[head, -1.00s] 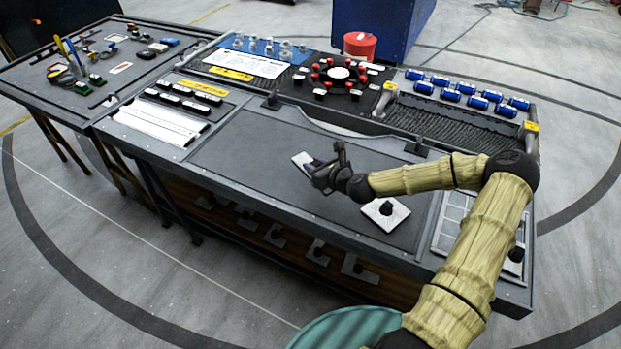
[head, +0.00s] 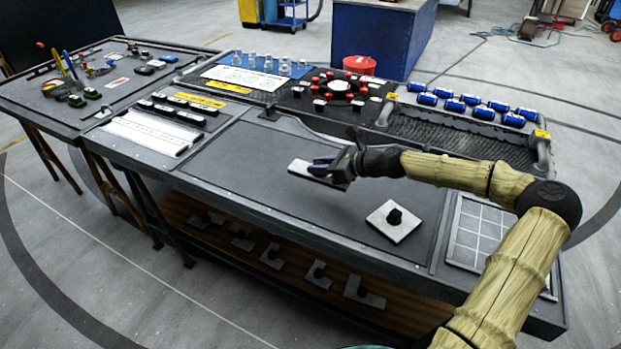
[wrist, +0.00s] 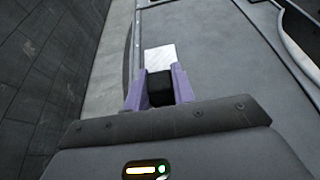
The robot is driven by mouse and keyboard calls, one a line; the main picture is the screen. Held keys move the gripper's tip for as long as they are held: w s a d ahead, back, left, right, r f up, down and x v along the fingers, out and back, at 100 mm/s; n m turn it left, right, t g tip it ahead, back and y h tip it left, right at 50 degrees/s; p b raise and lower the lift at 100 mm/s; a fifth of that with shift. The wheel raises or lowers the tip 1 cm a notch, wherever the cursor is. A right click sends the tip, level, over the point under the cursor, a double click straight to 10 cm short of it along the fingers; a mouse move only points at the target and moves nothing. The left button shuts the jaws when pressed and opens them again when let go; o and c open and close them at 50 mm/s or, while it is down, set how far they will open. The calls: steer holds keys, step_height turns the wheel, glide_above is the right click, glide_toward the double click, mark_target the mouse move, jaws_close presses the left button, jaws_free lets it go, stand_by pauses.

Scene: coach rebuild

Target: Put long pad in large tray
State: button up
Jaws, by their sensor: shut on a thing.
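The long pad (head: 300,168) is a pale flat plate with a black knob, at the middle of the dark worktop. My gripper (head: 328,168) is shut on its knob. In the wrist view, the purple fingers (wrist: 159,88) clasp the black knob, and the pad's pale end (wrist: 160,57) shows beyond it. I cannot tell whether the pad touches the worktop. A ribbed dark tray (head: 455,138) with grey handles is at the back right. A gridded tray (head: 482,228) is at the right end. I cannot tell which is the large tray.
A square pale pad (head: 397,222) with a black knob lies nearer the front. Blue cylinders (head: 470,100) line the ribbed tray's far edge. A red-knobbed fixture (head: 340,88) and a red bucket (head: 360,65) stand farther back. The worktop left of my gripper is clear.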

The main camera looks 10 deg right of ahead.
steer(key=shift+f, duration=3.15)
steer(key=shift+f, duration=1.9)
steer(key=o, duration=1)
steer(key=shift+f, duration=0.1)
steer(key=v, duration=1.2)
